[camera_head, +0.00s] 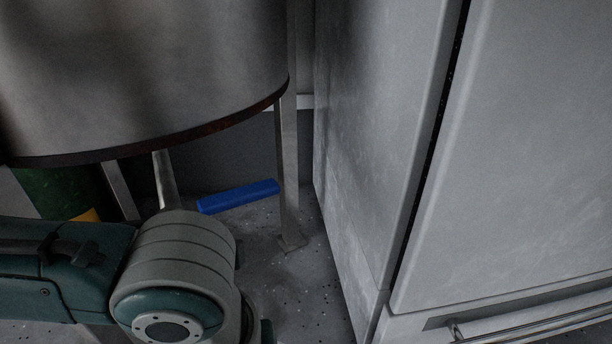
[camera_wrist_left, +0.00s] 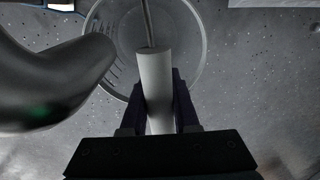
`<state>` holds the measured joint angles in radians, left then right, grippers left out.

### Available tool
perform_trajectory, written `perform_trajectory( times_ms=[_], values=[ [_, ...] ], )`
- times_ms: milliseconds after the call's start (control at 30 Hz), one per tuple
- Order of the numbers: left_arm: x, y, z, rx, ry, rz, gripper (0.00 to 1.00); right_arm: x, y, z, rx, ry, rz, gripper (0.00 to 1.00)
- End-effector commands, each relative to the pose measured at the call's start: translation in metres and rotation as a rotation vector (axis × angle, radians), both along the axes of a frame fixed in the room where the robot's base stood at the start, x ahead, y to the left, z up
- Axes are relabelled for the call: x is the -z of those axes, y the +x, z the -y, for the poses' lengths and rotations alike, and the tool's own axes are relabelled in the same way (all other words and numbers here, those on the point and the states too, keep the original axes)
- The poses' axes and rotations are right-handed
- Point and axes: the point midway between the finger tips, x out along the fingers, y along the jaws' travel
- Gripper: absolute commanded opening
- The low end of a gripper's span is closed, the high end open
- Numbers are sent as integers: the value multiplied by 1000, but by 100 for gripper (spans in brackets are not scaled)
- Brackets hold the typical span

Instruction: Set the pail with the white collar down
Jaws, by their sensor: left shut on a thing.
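In the left wrist view my left gripper (camera_wrist_left: 158,86) is shut on a white cylindrical grip (camera_wrist_left: 154,68) on a thin metal rod. Beyond it is a clear, round pail (camera_wrist_left: 203,50) with marks on its left side, seen from above over the speckled grey floor. I cannot tell whether the pail's bottom touches the floor. I cannot make out a separate white collar; the white grip is the only white part seen on it. In the head view only my left arm shows, and the pail is hidden. My right gripper is in neither view.
A large round metal body (camera_head: 150,70) on metal legs (camera_head: 289,170) stands at the left in the head view. A blue bar (camera_head: 238,196) lies beneath it. A tall grey cabinet (camera_head: 375,130) fills the right. Speckled floor (camera_head: 305,275) is bare between them. A dark rounded shape (camera_wrist_left: 50,85) is close beside my left gripper.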

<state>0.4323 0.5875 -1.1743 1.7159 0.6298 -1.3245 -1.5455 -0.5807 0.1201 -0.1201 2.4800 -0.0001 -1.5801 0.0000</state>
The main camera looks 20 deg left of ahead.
Motion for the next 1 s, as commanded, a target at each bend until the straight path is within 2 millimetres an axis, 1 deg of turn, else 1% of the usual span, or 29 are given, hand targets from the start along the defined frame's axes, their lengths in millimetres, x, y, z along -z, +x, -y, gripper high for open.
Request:
perform_trajectory(
  times_ms=[667, 867, 900, 1000],
  values=[
    [14, 0, 0, 0, -1, 1, 0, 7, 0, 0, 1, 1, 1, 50],
    [13, 0, 0, 0, -1, 1, 0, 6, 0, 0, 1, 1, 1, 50],
    [13, 0, 0, 0, -1, 1, 33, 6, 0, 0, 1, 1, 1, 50],
    [13, 0, 0, 0, -1, 1, 44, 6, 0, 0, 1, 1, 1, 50]
  ],
)
